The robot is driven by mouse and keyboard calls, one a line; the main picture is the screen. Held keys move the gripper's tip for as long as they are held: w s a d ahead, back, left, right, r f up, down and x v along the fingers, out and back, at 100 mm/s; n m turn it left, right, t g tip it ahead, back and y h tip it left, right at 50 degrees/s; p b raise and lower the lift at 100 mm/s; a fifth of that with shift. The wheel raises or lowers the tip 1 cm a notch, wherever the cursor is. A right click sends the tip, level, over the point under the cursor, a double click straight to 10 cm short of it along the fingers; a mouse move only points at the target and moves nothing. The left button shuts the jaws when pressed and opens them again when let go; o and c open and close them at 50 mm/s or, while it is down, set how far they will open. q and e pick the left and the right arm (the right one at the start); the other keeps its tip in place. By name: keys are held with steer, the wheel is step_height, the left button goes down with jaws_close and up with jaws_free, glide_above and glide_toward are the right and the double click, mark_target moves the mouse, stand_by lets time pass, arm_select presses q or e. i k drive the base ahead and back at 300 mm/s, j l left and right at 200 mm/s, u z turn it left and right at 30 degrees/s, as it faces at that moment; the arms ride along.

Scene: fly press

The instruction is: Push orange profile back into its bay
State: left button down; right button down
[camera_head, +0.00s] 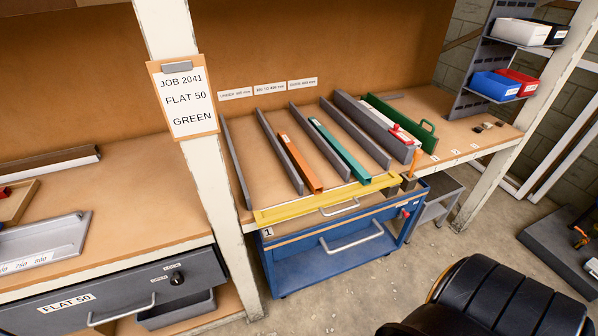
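The orange profile (301,164) lies on the wooden shelf between two grey dividers, in the bay left of the teal profile (338,150). Its near end comes slightly past the line of the divider ends, close to the yellow front strip (290,211). Its far end stops well short of the back board. The teal profile lies in the bay to the right, its near end also close to the yellow strip. Neither of my grippers is in view.
A blue cart (330,262) with a metal handle stands under the shelf front. A green piece with a loop handle (427,132) lies right of the bays. A white post (200,165) with a job sheet stands left. A black padded seat (505,300) is at bottom right.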

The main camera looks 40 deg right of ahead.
mark_target(313, 182)
steer(key=i+z, duration=0.1)
steer(key=z, duration=0.25)
steer(key=i+z, duration=0.15)
steer(key=z, duration=0.25)
steer(key=i+j+z, duration=0.1)
steer(key=z, duration=0.25)
